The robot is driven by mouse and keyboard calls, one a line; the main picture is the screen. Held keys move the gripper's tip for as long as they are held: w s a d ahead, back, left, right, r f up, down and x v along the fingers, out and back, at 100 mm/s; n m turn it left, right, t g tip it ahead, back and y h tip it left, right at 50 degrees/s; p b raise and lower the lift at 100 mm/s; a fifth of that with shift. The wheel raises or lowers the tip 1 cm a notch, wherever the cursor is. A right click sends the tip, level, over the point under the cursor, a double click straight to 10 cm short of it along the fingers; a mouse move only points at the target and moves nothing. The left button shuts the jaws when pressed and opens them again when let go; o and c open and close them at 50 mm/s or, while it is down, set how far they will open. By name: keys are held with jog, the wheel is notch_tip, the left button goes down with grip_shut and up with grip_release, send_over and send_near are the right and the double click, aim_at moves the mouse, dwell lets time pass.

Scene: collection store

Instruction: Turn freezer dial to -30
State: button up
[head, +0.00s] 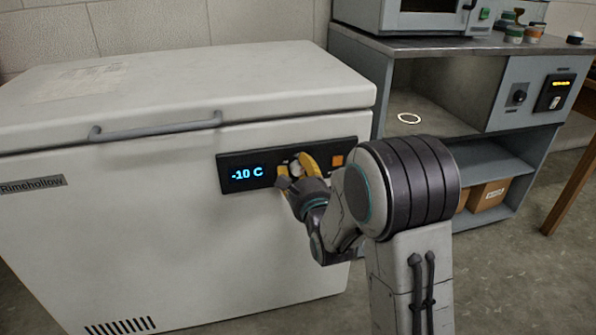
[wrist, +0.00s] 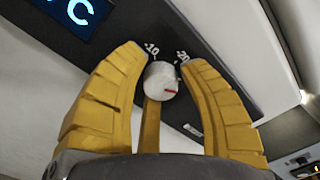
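The white chest freezer (head: 150,200) has a dark control panel (head: 226,176) on its front. Its display (head: 247,173) reads -10 C in blue. The dial (head: 297,168) is partly hidden by my gripper in the head view. In the wrist view the dial (wrist: 160,80) is a pale round knob with a short red mark on its lower right. Marks reading -10 and -20 show just beyond it.
An orange square (head: 338,160) is on the panel right of the dial. The freezer lid (head: 200,80) is closed, with a grey handle (head: 155,128). A grey workbench (head: 440,46) stands right, with an appliance on top and a cardboard box (head: 487,195) below.

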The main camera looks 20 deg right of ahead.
aim_at(294, 125)
jog(key=o, duration=0.3)
jog(key=shift+d+f, duration=0.1)
jog(key=shift+o, duration=0.2)
notch_tip(294, 125, up, 10)
jog(key=shift+r, duration=0.1)
dwell(0.3)
